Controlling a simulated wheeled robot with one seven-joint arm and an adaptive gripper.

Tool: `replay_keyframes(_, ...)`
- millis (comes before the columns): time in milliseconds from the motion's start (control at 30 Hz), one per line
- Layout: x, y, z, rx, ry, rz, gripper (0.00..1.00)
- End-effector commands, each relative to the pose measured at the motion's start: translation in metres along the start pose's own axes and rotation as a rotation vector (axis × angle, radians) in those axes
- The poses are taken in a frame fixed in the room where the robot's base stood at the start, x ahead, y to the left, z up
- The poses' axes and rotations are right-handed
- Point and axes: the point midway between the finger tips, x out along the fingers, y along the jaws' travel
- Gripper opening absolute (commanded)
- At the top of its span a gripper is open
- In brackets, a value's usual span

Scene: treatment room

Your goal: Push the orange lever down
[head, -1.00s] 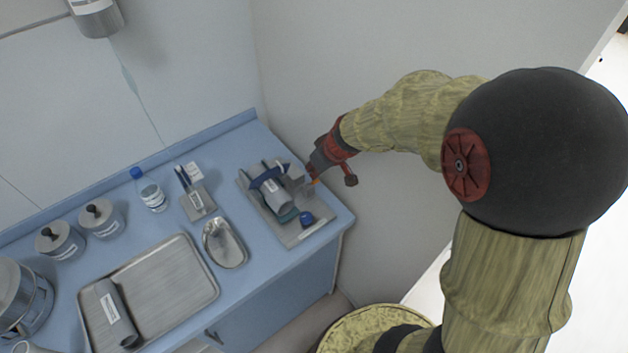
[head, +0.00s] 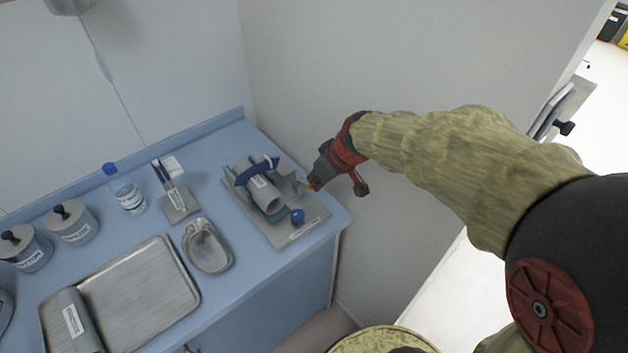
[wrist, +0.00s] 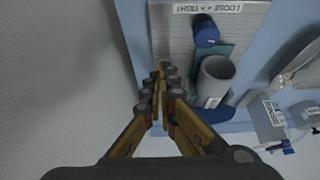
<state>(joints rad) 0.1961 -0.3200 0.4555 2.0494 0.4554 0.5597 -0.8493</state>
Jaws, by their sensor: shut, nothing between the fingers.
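A grey fixture (head: 310,221) lies at the counter's right end, carrying a grey cylinder (head: 268,199), a blue bar and a blue knob (head: 297,216). In the wrist view it shows at the top right, with the knob (wrist: 206,32) and cylinder (wrist: 217,70). My gripper (head: 312,186) is at the fixture's right edge, beside a grey bracket. In the wrist view my gripper (wrist: 163,72) has its yellow-orange fingers together with nothing between them. A small orange spot shows at the fingertips in the head view; I cannot tell whether it is the lever or my fingers.
A wall stands close on the right of the fixture. Left of it on the blue counter (head: 262,255) are a kidney dish (head: 207,247), a pen holder (head: 180,206), a bottle (head: 128,196), lidded jars (head: 72,222) and a large metal tray (head: 150,303).

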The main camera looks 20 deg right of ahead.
Motion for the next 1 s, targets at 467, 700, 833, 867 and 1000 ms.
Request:
replay_keyframes(467,0.004,0.0,0.005,-0.001,0.0,0.0,0.0)
replay_keyframes(700,0.009,0.0,-0.001,-0.002,-0.001,-0.001,0.0)
replay_keyframes(833,0.012,0.0,-0.006,-0.002,0.0,0.0,0.0)
replay_keyframes(867,0.013,0.0,-0.006,-0.002,0.0,0.0,0.0)
replay_keyframes(1000,0.013,0.0,-0.007,-0.001,0.0,0.0,0.0)
